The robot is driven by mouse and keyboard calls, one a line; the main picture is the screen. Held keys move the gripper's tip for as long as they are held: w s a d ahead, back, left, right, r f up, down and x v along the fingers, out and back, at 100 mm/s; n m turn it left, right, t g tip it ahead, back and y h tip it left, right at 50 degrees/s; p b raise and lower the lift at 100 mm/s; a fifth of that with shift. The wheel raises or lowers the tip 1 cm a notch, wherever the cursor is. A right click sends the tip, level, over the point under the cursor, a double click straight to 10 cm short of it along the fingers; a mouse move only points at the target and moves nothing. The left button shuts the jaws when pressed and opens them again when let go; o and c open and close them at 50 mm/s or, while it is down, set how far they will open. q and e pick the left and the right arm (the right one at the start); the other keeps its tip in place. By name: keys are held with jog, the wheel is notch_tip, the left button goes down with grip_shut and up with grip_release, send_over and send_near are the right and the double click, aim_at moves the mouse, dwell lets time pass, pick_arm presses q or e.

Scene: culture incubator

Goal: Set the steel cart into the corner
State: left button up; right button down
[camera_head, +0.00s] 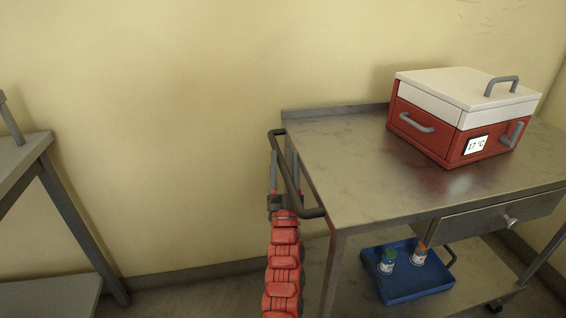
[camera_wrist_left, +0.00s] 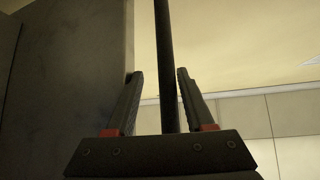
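The steel cart (camera_head: 345,165) stands at the right, its back edge close to the back wall. Its dark push handle (camera_head: 308,211) sticks out from the cart's left end. My left gripper (camera_head: 283,172) is at this handle, with its fingers pointing up in the picture. In the left wrist view the handle bar (camera_wrist_left: 164,60) runs between the two fingers of my left gripper (camera_wrist_left: 160,88). Gaps show on both sides of the bar, so the fingers are open around it. My right gripper is not in view.
A red and white cooler box (camera_head: 425,138) with a 17 °C display sits on the cart top. A blue tray (camera_head: 405,296) with small bottles is on the lower shelf. The cart's drawer (camera_head: 470,222) juts out in front. Another metal table (camera_head: 22,160) stands far left, with bare wall between.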

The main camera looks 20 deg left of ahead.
pick_arm(q)
jog(key=shift+a, duration=0.1)
jog(key=shift+s+f, duration=0.1)
jog(key=shift+s, duration=0.05)
jog(key=p+v, duration=0.2)
jog(key=v, duration=1.5)
jog(key=shift+p, duration=0.3)
